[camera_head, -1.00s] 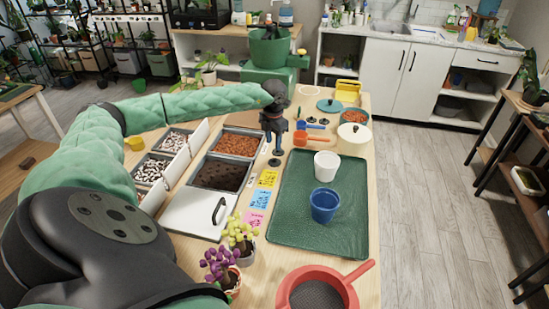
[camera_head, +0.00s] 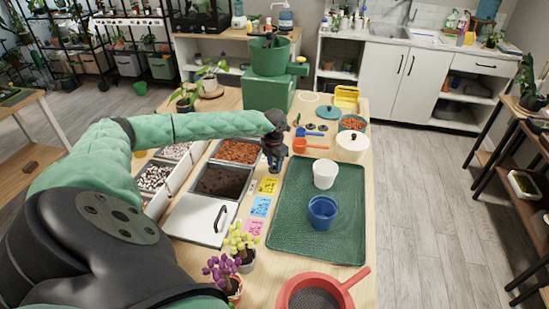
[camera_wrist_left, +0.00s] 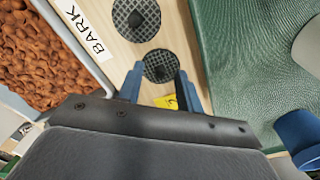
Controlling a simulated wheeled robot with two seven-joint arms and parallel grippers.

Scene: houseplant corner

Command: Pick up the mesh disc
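Two round black mesh discs lie flat on the wooden table in the left wrist view, each with a small dark knob in its middle. The nearer mesh disc (camera_wrist_left: 158,68) is between and just beyond my left fingertips. The farther mesh disc (camera_wrist_left: 124,15) lies near the top edge, beside the BARK label. My left gripper (camera_wrist_left: 159,80) is open, with its two blue-grey fingers either side of the nearer disc and nothing held. In the head view my left gripper (camera_head: 273,168) points down at the table and hides the discs. My right gripper is not in view.
A bark bin (camera_head: 237,151) and a soil bin (camera_head: 222,182) stand left of the gripper. A green tray (camera_head: 285,235) on the right holds a white pot (camera_head: 325,174) and a blue pot (camera_head: 322,212). An orange scoop (camera_head: 299,145) lies just behind.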

